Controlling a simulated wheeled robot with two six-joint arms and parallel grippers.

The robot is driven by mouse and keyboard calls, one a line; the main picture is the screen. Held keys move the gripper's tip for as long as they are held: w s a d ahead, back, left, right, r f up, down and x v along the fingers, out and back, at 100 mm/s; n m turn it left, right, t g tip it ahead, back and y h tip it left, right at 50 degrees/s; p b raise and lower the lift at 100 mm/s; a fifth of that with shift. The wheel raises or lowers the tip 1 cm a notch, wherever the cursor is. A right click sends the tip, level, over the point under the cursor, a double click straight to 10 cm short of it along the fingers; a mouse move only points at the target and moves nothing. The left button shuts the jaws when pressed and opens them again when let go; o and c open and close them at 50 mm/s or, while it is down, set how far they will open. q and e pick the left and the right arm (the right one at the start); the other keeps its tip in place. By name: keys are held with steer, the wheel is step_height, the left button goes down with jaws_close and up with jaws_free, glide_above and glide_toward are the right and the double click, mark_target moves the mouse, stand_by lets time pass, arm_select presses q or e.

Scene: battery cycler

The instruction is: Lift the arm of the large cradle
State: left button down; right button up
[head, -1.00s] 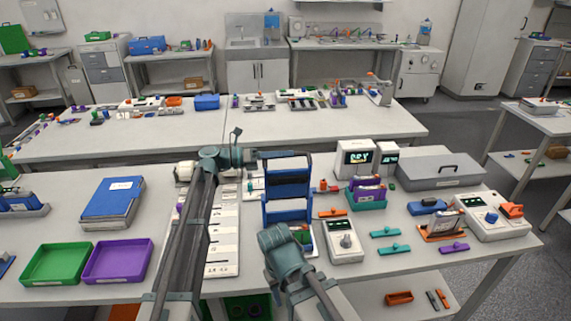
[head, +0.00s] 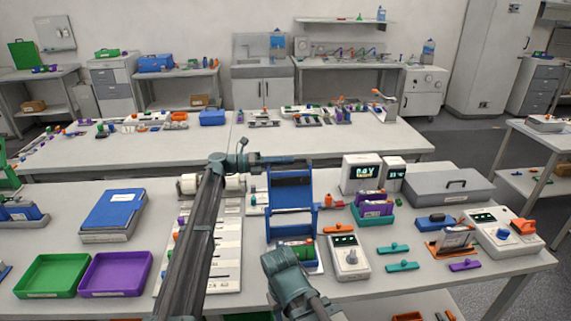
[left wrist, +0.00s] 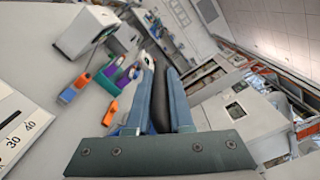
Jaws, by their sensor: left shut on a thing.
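The large cradle (head: 271,222) is a blue frame standing on the middle of the near bench, with a blue panel-like arm (head: 291,186) raised at its top. My left gripper (head: 285,160) reaches in from the left at the top of that arm. In the left wrist view its two blue-grey fingers (left wrist: 160,95) are closed on a dark bar (left wrist: 160,97), seemingly part of the cradle's arm. The fingers partly hide where they meet it. A link of my right arm rises at bottom centre; its gripper is not seen.
A grey tester with a dial (head: 347,258) stands close right of the cradle. A purple and teal rack (head: 373,209) and a display unit (head: 361,174) are beyond it. Green (head: 52,276) and purple (head: 115,274) trays lie at left.

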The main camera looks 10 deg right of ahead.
arm_select(q)
steer(key=shift+w, duration=0.2)
steer(key=c, duration=0.8)
jaws_free()
steer(key=shift+w+f, duration=0.15)
steer(key=a, duration=1.4)
